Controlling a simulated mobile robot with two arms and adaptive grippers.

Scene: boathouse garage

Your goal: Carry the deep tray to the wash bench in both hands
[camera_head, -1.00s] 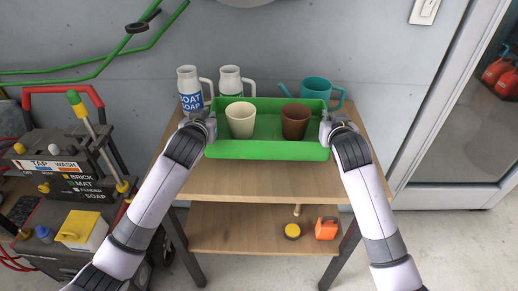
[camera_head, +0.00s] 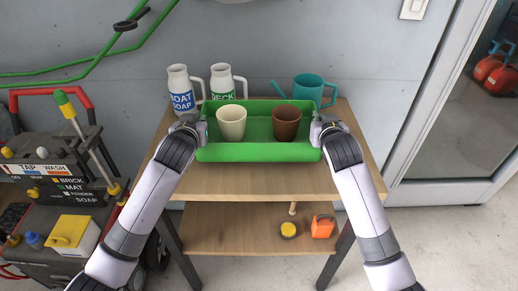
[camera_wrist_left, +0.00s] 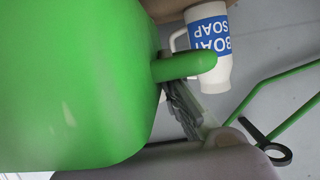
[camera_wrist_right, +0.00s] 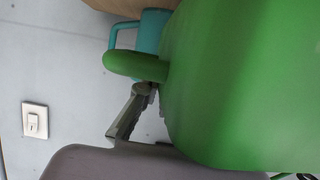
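The deep green tray (camera_head: 258,152) is level over the top of the wooden bench (camera_head: 270,185). I cannot tell whether its underside touches the wood. A cream cup (camera_head: 231,124) and a brown cup (camera_head: 286,125) stand upright inside it. My left gripper (camera_head: 202,127) is shut on the handle at the tray's left end. In the left wrist view that green handle (camera_wrist_left: 190,65) shows with a grey finger beside it. My right gripper (camera_head: 317,127) is shut on the right handle, which shows in the right wrist view (camera_wrist_right: 130,65). The far fingers are hidden.
Behind the tray stand a BOAT SOAP bottle (camera_head: 180,90), a DECK bottle (camera_head: 222,83) and a teal watering can (camera_head: 309,88). A dark washer unit (camera_head: 60,160) is at the left. Bare wood lies in front of the tray. The lower shelf (camera_head: 255,238) holds small items.

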